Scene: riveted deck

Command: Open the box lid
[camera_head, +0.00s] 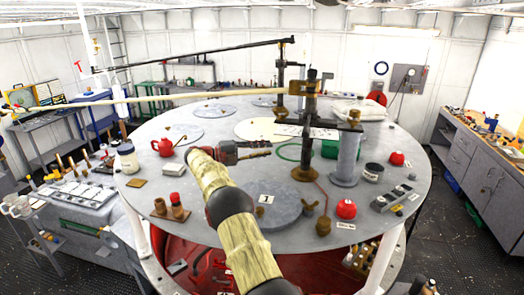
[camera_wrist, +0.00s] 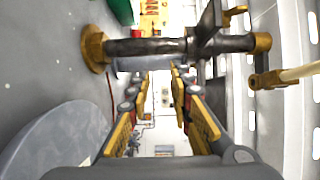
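No box with a clearly visible lid can be picked out. A green box-like object (camera_head: 329,149) stands on the round table behind a dark post, partly hidden, and I cannot make out a lid. A green edge (camera_wrist: 120,10) shows at the top of the wrist view. My gripper (camera_head: 268,149) is above the table's middle, pointing right toward the post. In the wrist view its two yellow-padded fingers (camera_wrist: 160,108) are apart with nothing between them, so it is open and empty. The post lies across that view beyond the fingers.
The dark post (camera_head: 308,120) on a bronze foot and a grey cylinder (camera_head: 347,158) stand right of my gripper. A long pale rod (camera_head: 170,98) runs left from the post. A red teapot (camera_head: 163,147), jars and red knobs stand around the round grey table (camera_head: 225,122).

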